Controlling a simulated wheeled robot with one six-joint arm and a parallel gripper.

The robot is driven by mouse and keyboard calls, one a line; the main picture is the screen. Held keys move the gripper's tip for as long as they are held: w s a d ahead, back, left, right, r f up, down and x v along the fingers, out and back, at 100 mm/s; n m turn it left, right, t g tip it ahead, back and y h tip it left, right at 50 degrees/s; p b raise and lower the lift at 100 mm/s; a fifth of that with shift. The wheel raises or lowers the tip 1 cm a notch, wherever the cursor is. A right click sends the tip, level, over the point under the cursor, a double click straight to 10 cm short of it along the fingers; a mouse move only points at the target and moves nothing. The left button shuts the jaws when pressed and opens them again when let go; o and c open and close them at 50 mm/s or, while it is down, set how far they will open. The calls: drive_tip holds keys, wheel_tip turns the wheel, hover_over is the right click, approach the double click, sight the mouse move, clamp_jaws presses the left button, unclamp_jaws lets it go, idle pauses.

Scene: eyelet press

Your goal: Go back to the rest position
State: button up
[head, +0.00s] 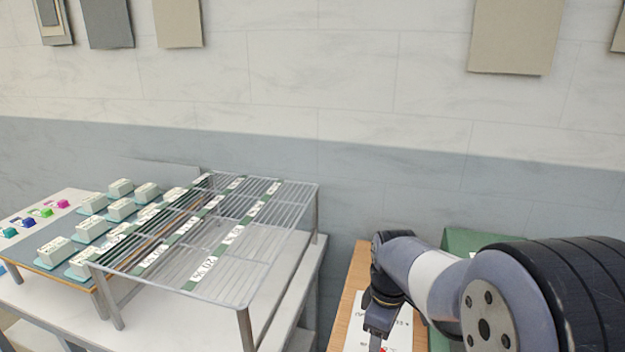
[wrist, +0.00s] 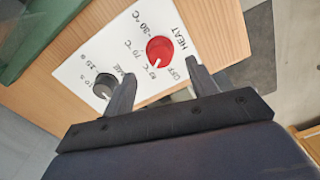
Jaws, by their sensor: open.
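My gripper (wrist: 158,85) shows in the wrist view with its two fingers apart and nothing between them. It is over a white control panel on a wooden board. A dark knob (wrist: 105,85) lies beside the left finger. I cannot tell whether either finger touches a knob. In the head view my arm reaches down at the lower right, above the white panel (head: 362,328); the fingertips are at the bottom edge and partly cut off.
A wire rack (head: 235,290) with labelled strips stands on a white table (head: 310,262) at the left. Several white blocks sit on a blue board (head: 50,268) beside it. A green object (head: 460,240) stands behind my arm. Floor shows between table and wooden board.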

wheel_tip(320, 180, down, 6)
drive_tip(key=shift+r, duration=0.25)
drive_tip(key=shift+r, duration=0.1)
